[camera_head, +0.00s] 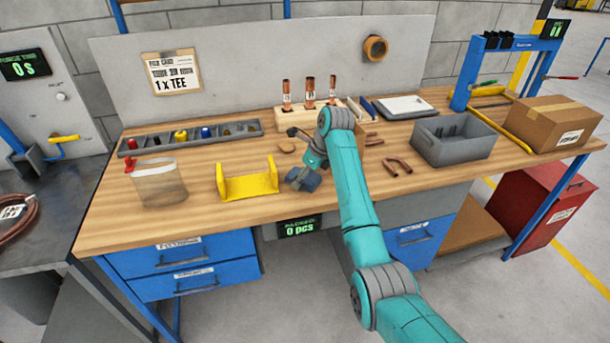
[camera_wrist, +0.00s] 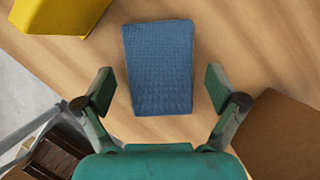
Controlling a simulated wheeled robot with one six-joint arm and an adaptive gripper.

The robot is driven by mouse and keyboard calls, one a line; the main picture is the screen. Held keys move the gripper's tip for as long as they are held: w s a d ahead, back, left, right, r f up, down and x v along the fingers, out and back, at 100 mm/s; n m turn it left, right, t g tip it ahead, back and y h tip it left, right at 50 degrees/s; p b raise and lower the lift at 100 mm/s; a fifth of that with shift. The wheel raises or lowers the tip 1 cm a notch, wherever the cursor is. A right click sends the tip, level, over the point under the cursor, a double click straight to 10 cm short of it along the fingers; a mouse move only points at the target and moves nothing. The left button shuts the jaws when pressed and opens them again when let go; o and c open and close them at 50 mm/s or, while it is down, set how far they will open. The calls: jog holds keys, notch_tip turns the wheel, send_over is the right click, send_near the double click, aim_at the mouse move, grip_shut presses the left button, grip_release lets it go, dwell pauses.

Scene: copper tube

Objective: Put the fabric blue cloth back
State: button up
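The blue fabric cloth (camera_wrist: 158,68) lies flat on the wooden bench top as a textured rectangle in the wrist view. In the head view, a small piece of it (camera_head: 309,183) shows near the bench's front edge, partly hidden by my gripper (camera_head: 300,178). My gripper (camera_wrist: 160,88) is open and empty. Its two fingers are apart, one on each side of the cloth's nearer half, and do not appear to touch it. The height of the fingertips above the bench is hard to tell.
A yellow bracket (camera_head: 249,184) stands just left of the cloth, and a clear bag or container (camera_head: 159,183) is farther left. A divided parts tray (camera_head: 190,136) lies behind. Copper bends (camera_head: 397,166) and a grey bin (camera_head: 452,147) are to the right.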

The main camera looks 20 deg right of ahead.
jog(key=shift+r, duration=0.15)
jog(key=v, duration=1.2)
